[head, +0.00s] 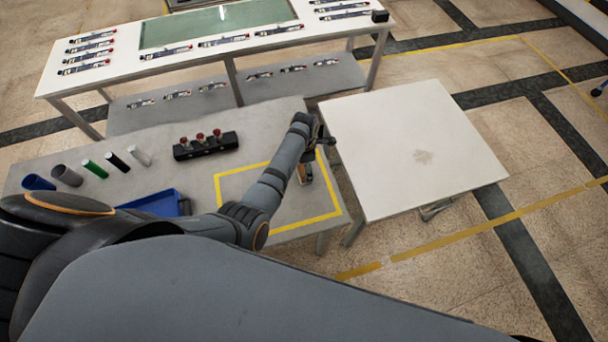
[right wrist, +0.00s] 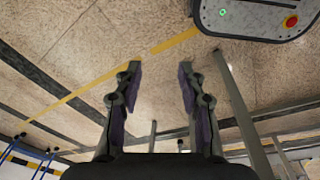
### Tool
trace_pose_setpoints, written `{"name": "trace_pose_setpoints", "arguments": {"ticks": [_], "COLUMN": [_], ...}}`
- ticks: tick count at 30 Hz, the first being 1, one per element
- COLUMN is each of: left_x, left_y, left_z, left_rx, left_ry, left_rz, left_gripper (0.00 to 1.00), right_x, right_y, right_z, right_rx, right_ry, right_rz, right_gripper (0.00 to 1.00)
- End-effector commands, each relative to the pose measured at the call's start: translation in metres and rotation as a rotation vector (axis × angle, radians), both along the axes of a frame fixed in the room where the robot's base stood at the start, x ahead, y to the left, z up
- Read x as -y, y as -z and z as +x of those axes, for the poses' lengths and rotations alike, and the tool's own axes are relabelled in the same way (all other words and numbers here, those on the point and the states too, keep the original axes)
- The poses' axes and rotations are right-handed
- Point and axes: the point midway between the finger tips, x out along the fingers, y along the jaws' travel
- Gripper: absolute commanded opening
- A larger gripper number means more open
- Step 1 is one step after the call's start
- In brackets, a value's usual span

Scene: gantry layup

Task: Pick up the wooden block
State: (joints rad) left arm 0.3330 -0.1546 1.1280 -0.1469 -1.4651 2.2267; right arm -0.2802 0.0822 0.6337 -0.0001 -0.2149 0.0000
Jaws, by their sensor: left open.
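The wooden block (head: 303,174) is a small brown piece on the grey table, inside the yellow-taped rectangle (head: 327,214) near the table's right end. My left arm partly hides it. My left gripper (head: 312,157) is small and dark in the head view, open, pointing down close above the block. I cannot tell whether its fingers touch the block. My right gripper (right wrist: 158,85) shows in the right wrist view with its two fingers apart and nothing between them.
A blue bin (head: 150,205), several upright cylinders and a black holder with red-topped pieces (head: 205,146) stand on the grey table. A bare white table (head: 410,150) stands to the right. A long white bench (head: 110,73) with several tools is behind.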

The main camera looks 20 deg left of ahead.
Motion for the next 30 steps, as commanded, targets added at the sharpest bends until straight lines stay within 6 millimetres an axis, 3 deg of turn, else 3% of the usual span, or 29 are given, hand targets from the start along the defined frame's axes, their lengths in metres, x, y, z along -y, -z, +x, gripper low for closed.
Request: {"name": "trace_pose_setpoints", "arguments": {"ticks": [1,6,10,15,30], "left_x": [0.0,-0.001,-0.001,-0.001,-0.001], "left_y": [0.016,0.042,0.045,0.042,0.043], "left_z": [0.0,0.0,0.0,0.0,0.0], "left_rx": [-0.001,-0.001,0.0,0.0,-0.001], "left_ry": [0.0,0.0,0.0,0.0,0.0], "left_rz": [0.0,-0.001,0.0,0.0,-0.001], "left_gripper": [0.85,0.85,0.85,0.85,0.21], "right_x": [0.001,0.001,0.001,0.001,-0.004], "right_y": [0.017,0.05,0.056,0.052,0.052], "right_z": [-0.001,-0.023,-0.037,-0.031,-0.023], "right_rx": [-0.003,-0.036,-0.058,-0.048,-0.036], "right_ry": [0.0,0.001,0.002,0.002,0.003], "right_rz": [-0.001,-0.002,-0.002,-0.001,0.005], "right_gripper": [0.4,0.4,0.4,0.4,0.4]}}
